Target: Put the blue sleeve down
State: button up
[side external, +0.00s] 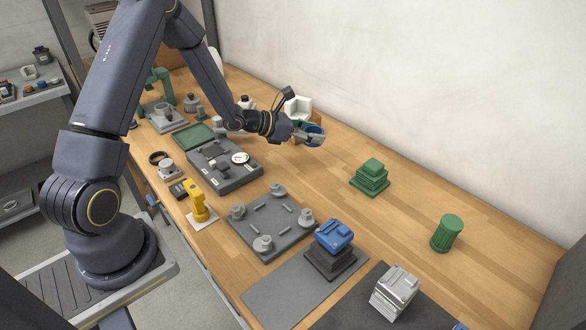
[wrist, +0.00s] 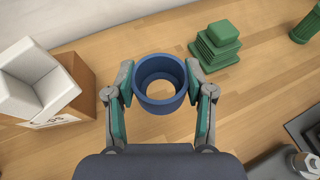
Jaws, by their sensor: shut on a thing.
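The blue sleeve (wrist: 160,108) is a short, open ring. My gripper (wrist: 159,85) is shut on it, with one green-padded finger on each side of its outer wall. In the wrist view I see wood through its bore. In the side external view the blue sleeve (side external: 315,130) shows at the end of my gripper (side external: 309,138), over the far side of the wooden table (side external: 330,200). The fingers partly cover it there. I cannot tell whether its underside touches the table.
A white part in a cardboard box (wrist: 68,100) stands left of the sleeve. Grey fixture plates (side external: 270,222) fill the table's near side. Bare wood lies around the green block.

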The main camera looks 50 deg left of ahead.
send_over(322, 160)
notch_tip(322, 160, down, 6)
jog(key=shift+s+r, duration=0.1)
jog(key=shift+w+f, duration=0.2)
jog(key=shift+f, duration=1.55)
jog(key=shift+f, duration=0.2)
jog(key=o, duration=1.2)
jog(key=shift+r, duration=0.15)
